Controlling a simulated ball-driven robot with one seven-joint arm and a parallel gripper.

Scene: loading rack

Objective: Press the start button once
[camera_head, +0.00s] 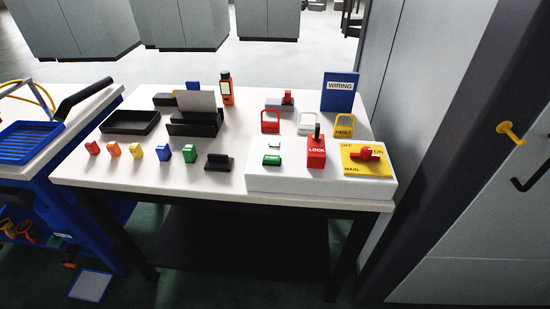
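A small green button (271,160) sits on the white raised panel (262,180) at the front right of the table. I take the green button to be the start button. Nothing covers it. My gripper is not in view.
Right of the button are a red LOCK block (316,158) and a yellow MAIN switch plate (364,161) with a red handle. Several padlock-like tags stand behind. Small coloured blocks and a black tray (130,122) occupy the table's left. Grey cabinets border the right.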

